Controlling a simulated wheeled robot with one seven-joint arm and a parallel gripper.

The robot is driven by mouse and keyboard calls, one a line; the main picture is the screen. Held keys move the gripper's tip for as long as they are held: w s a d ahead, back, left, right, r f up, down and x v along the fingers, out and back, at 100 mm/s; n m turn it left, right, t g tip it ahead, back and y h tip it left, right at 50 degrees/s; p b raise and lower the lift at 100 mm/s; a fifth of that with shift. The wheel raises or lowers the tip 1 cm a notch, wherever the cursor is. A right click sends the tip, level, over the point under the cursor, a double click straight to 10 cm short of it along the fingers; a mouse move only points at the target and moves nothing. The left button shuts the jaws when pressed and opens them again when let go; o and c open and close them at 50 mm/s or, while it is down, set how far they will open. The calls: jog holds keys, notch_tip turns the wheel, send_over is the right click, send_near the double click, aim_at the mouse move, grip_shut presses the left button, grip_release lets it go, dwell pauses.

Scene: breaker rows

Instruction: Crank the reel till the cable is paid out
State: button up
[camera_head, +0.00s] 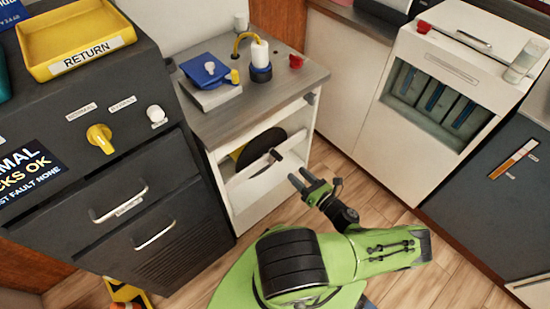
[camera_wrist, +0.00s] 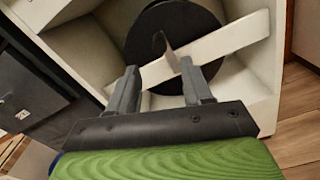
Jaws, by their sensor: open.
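The reel (camera_head: 262,145) is a dark round disc inside the open-fronted white cabinet, with some yellow at its left edge. In the wrist view the dark disc (camera_wrist: 200,22) lies beyond the fingers, and a thin greyish piece (camera_wrist: 166,45) stands by the bar. My gripper (camera_head: 301,177) is open, just right of and in front of the cabinet opening; its fingers (camera_wrist: 158,72) point at the bar with nothing between them.
The cabinet's grey top (camera_head: 215,122) holds a blue box (camera_head: 206,70), a white-and-blue cylinder with a yellow hose (camera_head: 260,60) and a red knob (camera_head: 296,62). A dark drawer unit (camera_head: 120,210) stands left. White cupboards stand right.

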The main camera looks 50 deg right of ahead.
aim_at(281, 160)
jog(key=b+x, duration=0.1)
jog(key=x, duration=1)
jog(key=shift+w+b, duration=0.3)
jog(key=shift+w, duration=0.05)
jog(key=shift+c, duration=0.3)
grip_shut()
